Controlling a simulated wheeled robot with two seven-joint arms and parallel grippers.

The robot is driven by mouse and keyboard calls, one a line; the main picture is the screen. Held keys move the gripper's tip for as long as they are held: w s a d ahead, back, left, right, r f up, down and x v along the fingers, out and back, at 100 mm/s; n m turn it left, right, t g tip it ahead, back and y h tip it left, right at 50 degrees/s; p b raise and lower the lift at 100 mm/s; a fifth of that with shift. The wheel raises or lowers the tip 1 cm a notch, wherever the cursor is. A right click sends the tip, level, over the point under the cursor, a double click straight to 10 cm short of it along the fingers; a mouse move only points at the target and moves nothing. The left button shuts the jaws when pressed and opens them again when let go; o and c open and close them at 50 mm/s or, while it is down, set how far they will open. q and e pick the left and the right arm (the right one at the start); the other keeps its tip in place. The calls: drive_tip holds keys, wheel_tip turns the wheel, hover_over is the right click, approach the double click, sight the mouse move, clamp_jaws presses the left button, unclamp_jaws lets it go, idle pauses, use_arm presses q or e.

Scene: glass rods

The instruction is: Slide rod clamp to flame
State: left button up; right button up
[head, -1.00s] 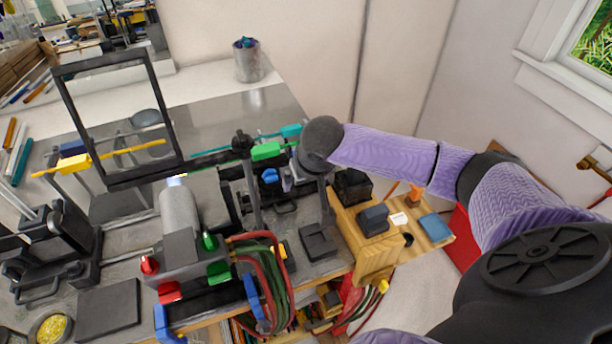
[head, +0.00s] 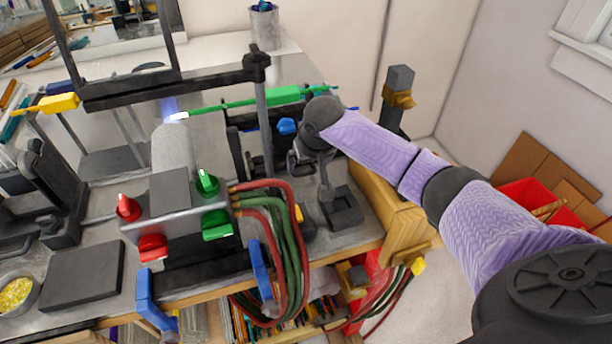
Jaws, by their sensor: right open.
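A green block-shaped clamp (head: 284,94) sits on a long thin green rod (head: 235,103) behind the upright black post. The rod's left end lies close to a small blue-white flame (head: 178,116) above a grey burner (head: 172,148). A yellow clamp (head: 58,102) on its own rod is left of the flame. My right gripper (head: 299,163) is open, below my purple arm's wrist and lower than the green clamp. It is small and partly hidden by the wrist; I see no clamp in it. My left gripper is not in view.
A black post (head: 264,110) stands between the flame and my right gripper. A control box (head: 172,215) with red and green knobs stands in front. Red and green hoses (head: 280,245) hang over the bench front. A black stand (head: 340,208) is below my right gripper.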

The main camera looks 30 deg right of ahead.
sight(306, 173)
drive_tip(key=x, duration=0.3)
drive_tip(key=shift+w+f+b, duration=0.1)
drive_tip(key=shift+f+b, duration=0.15)
drive_tip(key=shift+b, duration=0.15)
drive_tip(key=shift+w+f, duration=0.2)
drive_tip(key=shift+f, duration=0.2)
drive_tip(key=shift+c, duration=0.3)
